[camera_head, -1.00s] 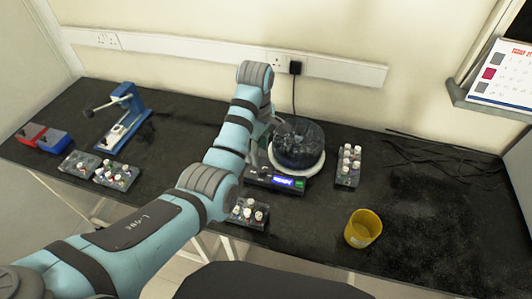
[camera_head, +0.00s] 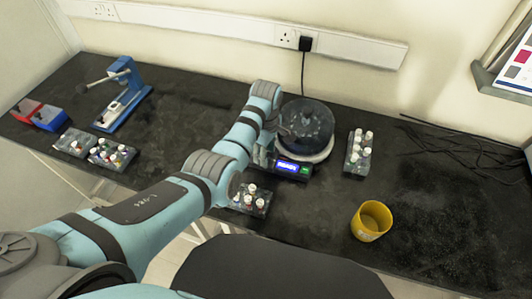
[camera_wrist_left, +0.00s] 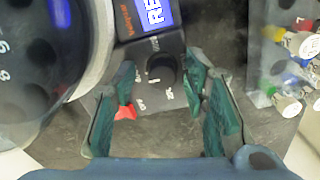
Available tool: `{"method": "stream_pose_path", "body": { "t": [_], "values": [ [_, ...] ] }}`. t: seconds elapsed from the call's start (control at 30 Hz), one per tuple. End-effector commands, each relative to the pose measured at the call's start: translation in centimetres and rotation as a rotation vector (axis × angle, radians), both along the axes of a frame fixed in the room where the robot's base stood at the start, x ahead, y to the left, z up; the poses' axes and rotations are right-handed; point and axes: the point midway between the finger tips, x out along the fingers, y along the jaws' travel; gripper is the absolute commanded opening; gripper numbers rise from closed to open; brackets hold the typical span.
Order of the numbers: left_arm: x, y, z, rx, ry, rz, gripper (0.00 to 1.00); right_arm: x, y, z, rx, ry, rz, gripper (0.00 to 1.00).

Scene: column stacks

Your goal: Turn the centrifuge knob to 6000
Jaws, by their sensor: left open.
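The centrifuge (camera_head: 306,124) has a dark round bowl with a pale rim and a front panel with a lit blue display (camera_head: 287,167). In the left wrist view, its black knob (camera_wrist_left: 162,70) sits on the panel below the display (camera_wrist_left: 158,12), with small white markings around it. My left gripper (camera_wrist_left: 160,108) is open, its green-padded fingers on either side of the knob's lower area, with nothing held. A red part (camera_wrist_left: 125,112) shows beside the left finger. In the head view, my left gripper (camera_head: 262,154) is at the panel's left end, partly hidden by my arm.
Vial racks stand in front of the centrifuge (camera_head: 250,201), to its right (camera_head: 358,155) and at the left (camera_head: 112,154). A yellow cup (camera_head: 371,221) stands at the front right. A blue press (camera_head: 122,95) stands at the left. Loose cables (camera_head: 455,150) lie at the right.

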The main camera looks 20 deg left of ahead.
Motion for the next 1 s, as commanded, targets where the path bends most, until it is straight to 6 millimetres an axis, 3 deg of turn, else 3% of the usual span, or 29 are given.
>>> {"method": "stream_pose_path", "body": {
  "t": [0.17, 0.43, 1.0],
  "values": [
    [0.0, 0.0, 0.1, 0.000, -0.001, -0.001, 0.41, -0.1, 0.0, 0.1, 0.000, 0.001, 0.000, 0.00],
    [0.0, 0.0, 0.1, 0.000, 0.000, -0.001, 0.01, -0.3, 0.0, 0.1, 0.000, 0.005, 0.000, 0.00],
    [0.0, 0.0, 0.3, 0.000, 0.002, -0.129, 0.00, -0.3, 0.0, 1.3, 0.001, 0.006, 0.000, 0.00]
  ]
}}
